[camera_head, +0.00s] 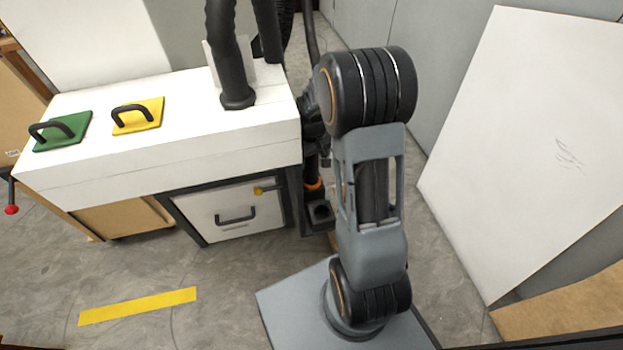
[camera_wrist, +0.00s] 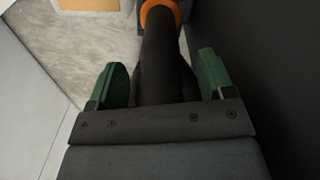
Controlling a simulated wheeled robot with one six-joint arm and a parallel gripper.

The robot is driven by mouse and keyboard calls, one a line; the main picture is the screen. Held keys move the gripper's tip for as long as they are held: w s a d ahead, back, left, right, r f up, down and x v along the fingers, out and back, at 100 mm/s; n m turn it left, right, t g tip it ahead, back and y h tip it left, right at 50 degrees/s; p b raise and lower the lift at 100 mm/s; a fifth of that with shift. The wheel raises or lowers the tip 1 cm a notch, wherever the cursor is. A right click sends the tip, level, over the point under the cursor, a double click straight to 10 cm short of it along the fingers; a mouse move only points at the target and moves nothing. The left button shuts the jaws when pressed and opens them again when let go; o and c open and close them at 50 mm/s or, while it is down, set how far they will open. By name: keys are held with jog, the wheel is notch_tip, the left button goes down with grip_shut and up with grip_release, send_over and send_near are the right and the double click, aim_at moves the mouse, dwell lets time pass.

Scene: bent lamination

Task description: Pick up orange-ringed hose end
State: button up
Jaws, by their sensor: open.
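The hose end is a thick black tube (camera_wrist: 163,45) with an orange ring (camera_wrist: 160,10) at the top of the wrist view. My gripper (camera_wrist: 163,78) has two green fingers, spread apart, one on each side of the black tube. The tube runs between them, with visible gaps near the fingertips; contact lower down cannot be told. The orange ring lies beyond the fingertips. In the head view, the orange ring (camera_head: 313,184) shows low beside the white bench, just above a dark square fitting (camera_head: 320,212). My arm hides most of the gripper there.
The white bench (camera_head: 235,145) stands left, carrying a green pad (camera_head: 62,132), a yellow pad (camera_head: 138,116) and a black hose (camera_head: 225,50). A large white panel (camera_head: 530,150) leans at right. A dark surface (camera_wrist: 270,60) is close on the right in the wrist view.

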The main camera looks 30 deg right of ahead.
aim_at(312, 162)
jog(key=shift+w+f+b, duration=0.2)
jog(key=shift+f+b, duration=1.35)
jog(key=shift+f, duration=1.7)
jog(key=shift+r, duration=0.1)
jog(key=shift+c, duration=0.4)
jog(key=c, duration=0.9)
jog(key=shift+o, duration=0.2)
jog(key=shift+r, duration=0.1)
notch_tip(312, 162, up, 8)
jog(key=p, duration=0.4)
jog(key=s+d+f+p, duration=0.1)
jog(key=s+d+p, duration=0.2)
jog(key=d, duration=1.4)
jog(key=shift+s+d, duration=0.3)
jog(key=shift+d, duration=0.05)
jog(key=shift+f, duration=0.1)
